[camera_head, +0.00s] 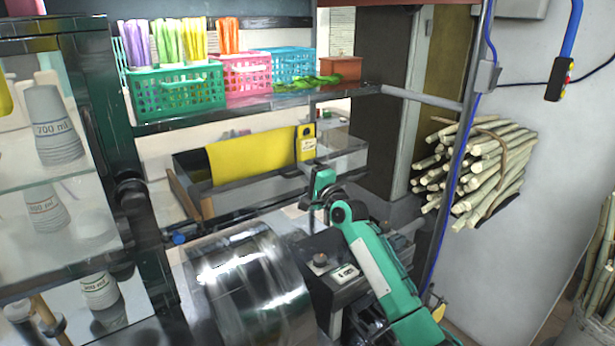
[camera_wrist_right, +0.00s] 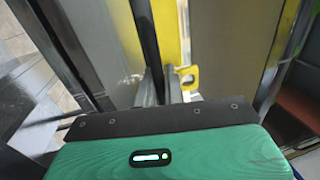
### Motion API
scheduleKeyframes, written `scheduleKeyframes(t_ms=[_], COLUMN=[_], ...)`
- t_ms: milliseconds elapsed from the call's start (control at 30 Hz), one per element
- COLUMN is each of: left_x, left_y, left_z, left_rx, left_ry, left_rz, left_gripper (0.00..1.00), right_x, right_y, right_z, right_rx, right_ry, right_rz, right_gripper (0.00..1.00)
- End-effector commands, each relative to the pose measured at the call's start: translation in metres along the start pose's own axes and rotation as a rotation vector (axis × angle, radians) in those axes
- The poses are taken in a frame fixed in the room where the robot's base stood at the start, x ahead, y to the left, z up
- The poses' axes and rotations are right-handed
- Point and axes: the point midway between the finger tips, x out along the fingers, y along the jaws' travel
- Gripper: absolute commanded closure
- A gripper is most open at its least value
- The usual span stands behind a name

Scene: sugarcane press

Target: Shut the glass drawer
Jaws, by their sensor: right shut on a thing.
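The glass drawer (camera_head: 345,156) is a long clear-walled box below the shelf in the head view. My right gripper (camera_head: 310,166) reaches up to the drawer's front edge just below the tab. It is shut on the drawer's edge; the exact contact is hard to make out. In the right wrist view the closed fingers (camera_wrist_right: 160,88) are beside the yellow tab (camera_wrist_right: 187,78). My left gripper is not in view.
A shelf with green (camera_head: 178,92), pink (camera_head: 243,80) and blue (camera_head: 293,66) baskets hangs above the drawer. A shiny metal drum (camera_head: 250,285) stands in front. A glass case of cups (camera_head: 50,190) is at left; a cane bundle (camera_head: 475,170) is at right.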

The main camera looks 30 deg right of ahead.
Motion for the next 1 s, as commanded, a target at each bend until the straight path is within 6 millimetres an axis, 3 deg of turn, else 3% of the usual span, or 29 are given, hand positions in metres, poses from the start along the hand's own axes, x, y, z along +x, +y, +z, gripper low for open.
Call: scheduleKeyframes(t_ms=[200, 467, 500, 567, 1000], left_x=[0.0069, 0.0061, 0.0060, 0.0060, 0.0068], left_y=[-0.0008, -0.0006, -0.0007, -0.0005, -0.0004], left_z=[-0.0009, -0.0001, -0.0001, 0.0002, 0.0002], left_rx=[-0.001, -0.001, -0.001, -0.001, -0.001], left_ry=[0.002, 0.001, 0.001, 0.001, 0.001], left_rz=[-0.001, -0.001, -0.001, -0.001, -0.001], left_gripper=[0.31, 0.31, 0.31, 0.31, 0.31], right_x=[0.0136, 0.0141, 0.0142, 0.0141, 0.0122], right_y=[0.0034, 0.0019, 0.0017, 0.0016, 0.0029], right_z=[0.0001, 0.0003, 0.0002, 0.0003, 0.0003], right_rx=[0.001, 0.000, 0.000, 0.000, 0.000], right_ry=[0.000, 0.000, 0.000, 0.000, 0.000], right_rz=[0.001, -0.001, -0.001, -0.001, 0.000], right_gripper=[1.00, 1.00, 0.85, 0.74, 0.73])
